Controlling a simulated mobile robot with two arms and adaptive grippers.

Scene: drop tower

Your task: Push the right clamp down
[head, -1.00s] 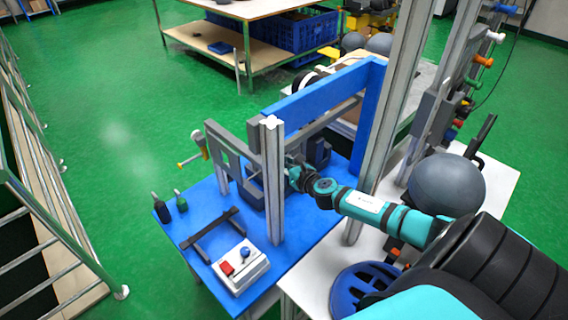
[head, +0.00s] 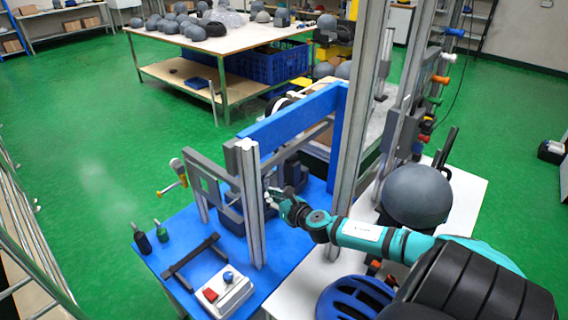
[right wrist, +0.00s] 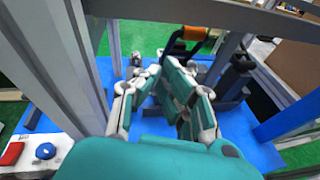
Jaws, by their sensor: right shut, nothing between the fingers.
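My right gripper (head: 273,192) is shut and empty, reaching between the metal posts of the blue-based rig. In the right wrist view its fingers (right wrist: 160,68) point forward over the blue base. Just beyond the fingertips is a black bracket with an orange bar (right wrist: 194,33), which looks like a clamp handle standing raised. I cannot tell whether the fingers touch it. A dark grey block (right wrist: 238,82) stands to its right; dark parts (head: 291,171) also show behind the gripper in the head view. Posts and the gripper hide much of the clamp area. My left gripper is out of view.
A metal post (head: 250,205) stands close left of the gripper and a taller one (head: 351,140) right, with a blue crossbeam (head: 292,117) above. A button box (head: 222,294) sits at the front. A grey helmet (head: 416,195) and blue helmet (head: 356,298) are near my arm.

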